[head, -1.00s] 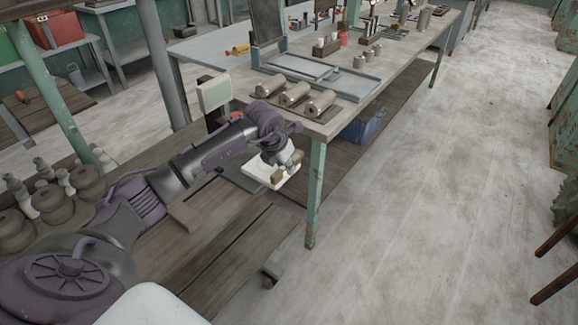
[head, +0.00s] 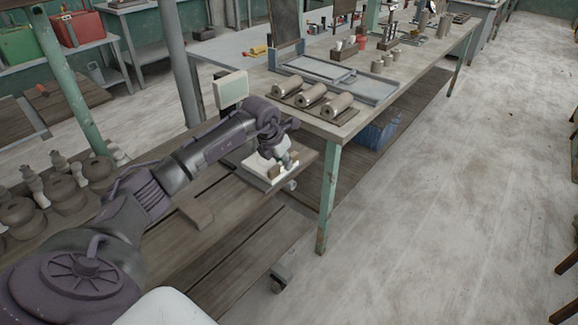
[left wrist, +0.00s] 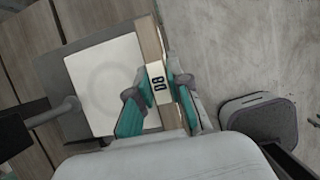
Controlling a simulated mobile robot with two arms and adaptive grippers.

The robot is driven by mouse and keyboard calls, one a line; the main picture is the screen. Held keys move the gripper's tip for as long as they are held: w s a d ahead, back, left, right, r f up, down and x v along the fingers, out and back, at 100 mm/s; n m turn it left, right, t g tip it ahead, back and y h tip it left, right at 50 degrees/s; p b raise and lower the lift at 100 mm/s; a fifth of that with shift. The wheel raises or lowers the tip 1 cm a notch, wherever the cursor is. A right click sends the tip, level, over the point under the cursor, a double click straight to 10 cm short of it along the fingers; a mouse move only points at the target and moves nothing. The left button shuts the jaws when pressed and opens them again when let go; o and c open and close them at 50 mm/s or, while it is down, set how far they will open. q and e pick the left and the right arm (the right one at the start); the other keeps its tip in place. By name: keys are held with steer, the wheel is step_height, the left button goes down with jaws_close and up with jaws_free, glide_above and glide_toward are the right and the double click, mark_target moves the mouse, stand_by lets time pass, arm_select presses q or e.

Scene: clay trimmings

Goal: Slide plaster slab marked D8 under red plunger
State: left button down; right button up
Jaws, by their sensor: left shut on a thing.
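The white plaster slab (head: 259,166) lies near the far end of the low wooden bench. In the left wrist view the slab (left wrist: 105,85) is a pale square with a faint ring on its face. A brown strip along its right edge bears the label D8 (left wrist: 157,83), turned on its side. My left gripper (left wrist: 158,95) is shut on this strip at the label, one teal finger on each side. It also shows in the head view (head: 284,164). I cannot make out the red plunger; my arm covers the area below the small display (head: 231,88). My right gripper is not in view.
A taller worktable (head: 340,128) with metal rolls (head: 311,95) stands to the right. A grey rod (left wrist: 55,112) reaches the slab's left side in the wrist view.

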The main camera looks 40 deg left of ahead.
mark_target(272, 160)
arm_select(q)
steer(key=shift+w+a+b, duration=0.2)
steer(key=shift+a+b, duration=0.4)
steer(key=shift+a, duration=1.5)
steer(key=shift+a, duration=0.1)
steer(key=shift+a, duration=0.2)
steer(key=shift+a+f, duration=0.1)
steer(key=shift+a, duration=0.25)
steer(key=c, duration=1)
jaws_free()
steer(key=shift+s, duration=0.1)
